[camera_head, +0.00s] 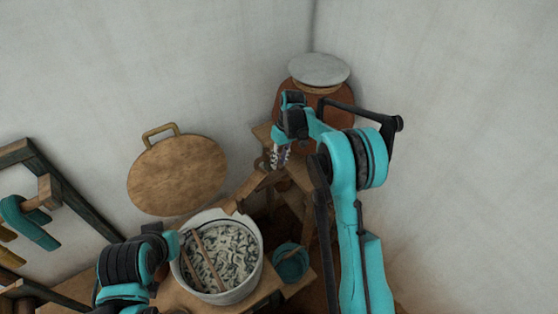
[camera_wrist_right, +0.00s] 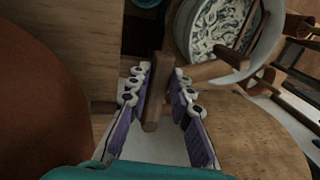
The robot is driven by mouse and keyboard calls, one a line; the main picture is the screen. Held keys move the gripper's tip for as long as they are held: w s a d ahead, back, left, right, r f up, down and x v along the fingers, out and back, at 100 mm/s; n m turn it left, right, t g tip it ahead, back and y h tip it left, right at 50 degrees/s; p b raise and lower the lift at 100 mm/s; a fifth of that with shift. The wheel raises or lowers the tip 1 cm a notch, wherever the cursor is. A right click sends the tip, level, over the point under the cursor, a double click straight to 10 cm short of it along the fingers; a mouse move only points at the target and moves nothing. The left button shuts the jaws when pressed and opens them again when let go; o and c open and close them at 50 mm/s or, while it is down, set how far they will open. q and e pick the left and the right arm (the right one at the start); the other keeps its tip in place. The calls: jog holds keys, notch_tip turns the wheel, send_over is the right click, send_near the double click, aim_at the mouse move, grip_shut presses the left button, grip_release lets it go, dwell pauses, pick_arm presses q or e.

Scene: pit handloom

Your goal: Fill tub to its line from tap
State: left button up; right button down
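No fill line can be made out. A wooden spout (camera_head: 243,194) slants down to the tub's rim; whether water runs cannot be told. My right gripper (camera_head: 280,157) is beside the brown clay pot (camera_head: 341,112). In the wrist view its fingers stand on both sides of a wooden peg (camera_wrist_right: 155,100), close to it; contact is unclear. My left arm is left of the tub, its fingertips not discernible.
A grey lid (camera_head: 319,69) tops the clay pot. A round wooden board (camera_head: 178,176) with a handle leans on the wall behind the tub. A small teal bucket (camera_head: 290,264) stands right of the tub. A dark wooden frame (camera_head: 72,197) is at left.

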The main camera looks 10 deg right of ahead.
jog(key=shift+a, duration=0.1)
jog(key=a+m+t+b, duration=0.1)
jog(key=a+m+b, duration=0.1)
jog(key=a+m, duration=0.4)
jog(key=shift+m+t+b, duration=0.4)
jog(key=shift+m, duration=1.5)
jog(key=shift+a, duration=0.15)
jog(key=c, duration=1.3)
grip_release()
jog(key=shift+c, duration=0.2)
